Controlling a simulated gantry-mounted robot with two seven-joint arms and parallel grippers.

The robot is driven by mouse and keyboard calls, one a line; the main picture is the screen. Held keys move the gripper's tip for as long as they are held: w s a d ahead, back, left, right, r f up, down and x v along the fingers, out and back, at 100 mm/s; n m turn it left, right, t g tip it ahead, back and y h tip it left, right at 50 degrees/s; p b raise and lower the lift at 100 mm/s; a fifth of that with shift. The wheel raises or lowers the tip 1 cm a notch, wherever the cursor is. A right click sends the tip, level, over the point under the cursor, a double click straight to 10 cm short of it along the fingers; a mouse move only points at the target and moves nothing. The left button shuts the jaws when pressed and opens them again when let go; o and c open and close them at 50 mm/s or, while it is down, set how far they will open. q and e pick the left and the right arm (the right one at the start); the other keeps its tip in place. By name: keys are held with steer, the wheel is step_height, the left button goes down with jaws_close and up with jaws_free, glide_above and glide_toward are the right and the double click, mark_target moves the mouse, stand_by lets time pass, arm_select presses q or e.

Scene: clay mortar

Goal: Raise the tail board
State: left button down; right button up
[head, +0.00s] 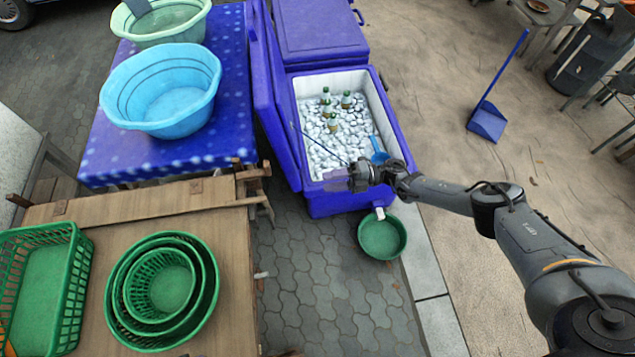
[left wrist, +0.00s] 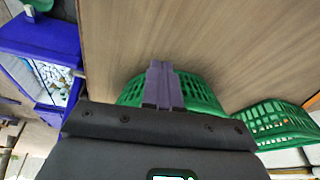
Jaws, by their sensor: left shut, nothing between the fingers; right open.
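The tail board (head: 130,205) is a long wooden plank along the far end of the wooden cart bed (head: 235,285) in the head view. Dark metal hinges show near both its ends. It appears to lie folded out, roughly level with the bed, though its exact tilt is hard to tell. My right gripper (head: 345,178) is open over the front rim of the blue cooler, well to the right of the tail board. My left gripper is outside the head view. In the left wrist view (left wrist: 161,72) its fingers are shut and empty, in front of the green baskets.
Nested round green baskets (head: 160,290) and a rectangular green basket (head: 45,285) stand on the cart bed. Beyond the tail board is a blue-covered table (head: 215,110) with a light blue basin (head: 165,90). The cooler (head: 340,205) holds ice and bottles; a green bowl (head: 382,238) sits below.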

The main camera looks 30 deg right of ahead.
steer(key=shift+v, duration=1.45)
